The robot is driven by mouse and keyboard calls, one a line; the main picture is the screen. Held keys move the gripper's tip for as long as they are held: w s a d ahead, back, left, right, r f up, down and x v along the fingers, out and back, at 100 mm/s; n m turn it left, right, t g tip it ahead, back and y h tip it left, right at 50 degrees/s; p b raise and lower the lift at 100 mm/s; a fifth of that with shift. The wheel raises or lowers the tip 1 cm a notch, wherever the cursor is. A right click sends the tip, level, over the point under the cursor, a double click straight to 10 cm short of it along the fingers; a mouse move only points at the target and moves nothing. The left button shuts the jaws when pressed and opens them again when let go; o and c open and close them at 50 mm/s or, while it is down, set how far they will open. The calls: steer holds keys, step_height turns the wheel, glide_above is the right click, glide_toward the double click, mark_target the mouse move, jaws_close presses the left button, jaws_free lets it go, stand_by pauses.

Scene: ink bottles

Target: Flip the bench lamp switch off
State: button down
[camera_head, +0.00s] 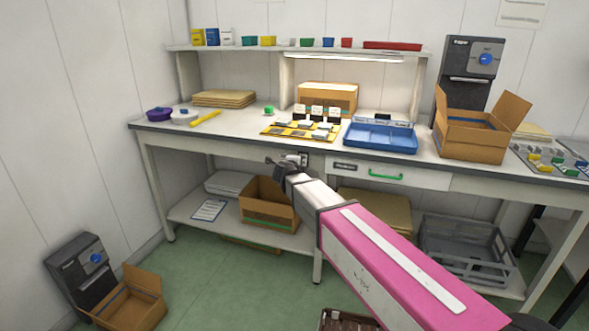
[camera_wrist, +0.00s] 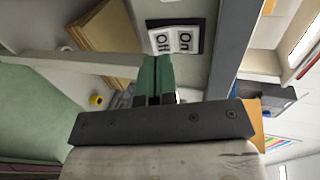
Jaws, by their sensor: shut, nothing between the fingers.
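The bench lamp switch (camera_wrist: 175,39) shows in the wrist view as a dark plate with two white halves, marked On at right and Off at left. In the head view the switch (camera_head: 304,157) sits on the bench's front edge panel, partly hidden by my arm. Which half is pressed in, I cannot tell. My gripper (camera_wrist: 156,62) is shut and empty, its fingertips close to the Off half; whether they touch it is unclear. In the head view my gripper (camera_head: 280,163) is at the bench front. The bench lamp (camera_head: 345,57) under the shelf looks lit.
The bench top (camera_head: 235,128) holds a blue tray (camera_head: 381,136), an open carton (camera_head: 472,142) and a yellow mat with small bottles. A drawer (camera_head: 390,171) with a green handle is right of the switch. A carton (camera_head: 268,207) stands on the lower shelf below.

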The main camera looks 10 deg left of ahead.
mark_target(304, 159)
steer(key=shift+x, duration=1.75)
steer(key=shift+w+f, duration=0.1)
steer(key=shift+w, duration=0.1)
steer(key=shift+r, duration=1)
steer(key=shift+s, duration=0.3)
steer(key=v, duration=1.3)
steer(key=shift+s+f, duration=0.2)
steer(key=shift+f, duration=0.05)
